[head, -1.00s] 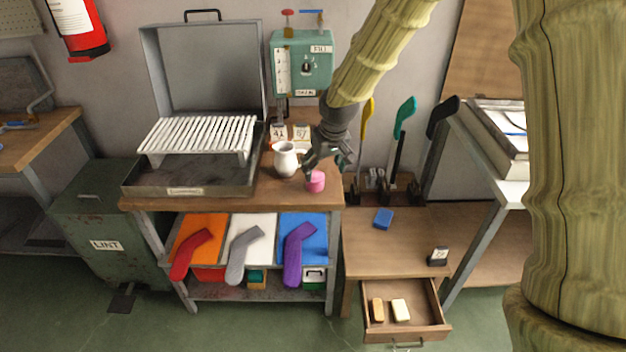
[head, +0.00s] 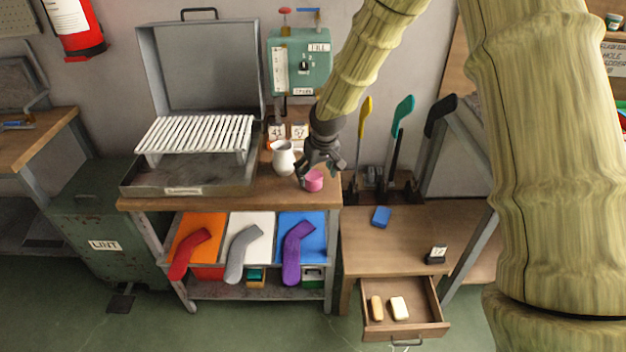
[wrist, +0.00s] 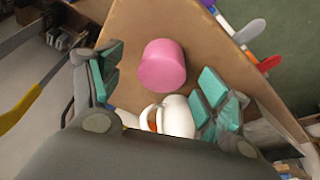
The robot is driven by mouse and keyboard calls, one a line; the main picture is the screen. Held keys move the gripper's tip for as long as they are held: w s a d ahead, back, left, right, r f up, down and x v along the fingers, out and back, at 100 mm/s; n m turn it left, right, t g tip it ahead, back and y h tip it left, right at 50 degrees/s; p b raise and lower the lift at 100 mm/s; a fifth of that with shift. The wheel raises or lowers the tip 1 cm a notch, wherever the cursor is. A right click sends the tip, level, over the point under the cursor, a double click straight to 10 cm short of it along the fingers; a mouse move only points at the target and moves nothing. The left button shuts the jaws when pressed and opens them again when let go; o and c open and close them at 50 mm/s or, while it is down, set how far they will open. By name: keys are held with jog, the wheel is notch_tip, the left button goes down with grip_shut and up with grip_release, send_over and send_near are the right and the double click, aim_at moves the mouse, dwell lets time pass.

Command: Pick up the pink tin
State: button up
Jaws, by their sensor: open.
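The pink tin (head: 314,182) stands on the wooden workbench top, near its right end. In the wrist view the pink tin (wrist: 162,65) lies ahead of my gripper, in the space between its fingers. My gripper (head: 318,170) is just above the tin in the head view and hides part of its top. In the wrist view my gripper (wrist: 160,85) is open, its teal finger pads wide apart, with nothing held. I cannot tell whether a finger touches the tin.
A white mug (head: 284,158) stands close to the tin on its left; the white mug (wrist: 178,117) also shows beside the tin in the wrist view. Number cards (head: 299,131) stand behind. The bench's right edge is near the tin.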

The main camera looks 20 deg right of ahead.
aim_at(314, 175)
jog(key=shift+w+a+f, duration=0.15)
jog(key=shift+w+f, duration=0.1)
jog(key=shift+f, duration=0.25)
jog(key=shift+w+a+f, duration=0.1)
jog(key=shift+w+f, duration=0.15)
jog(key=shift+f, duration=0.25)
jog(key=shift+w+f, duration=0.2)
jog(key=shift+f, duration=0.5)
jog(key=shift+c, duration=0.3)
jog(key=c, duration=1.1)
jog(key=shift+r, duration=0.1)
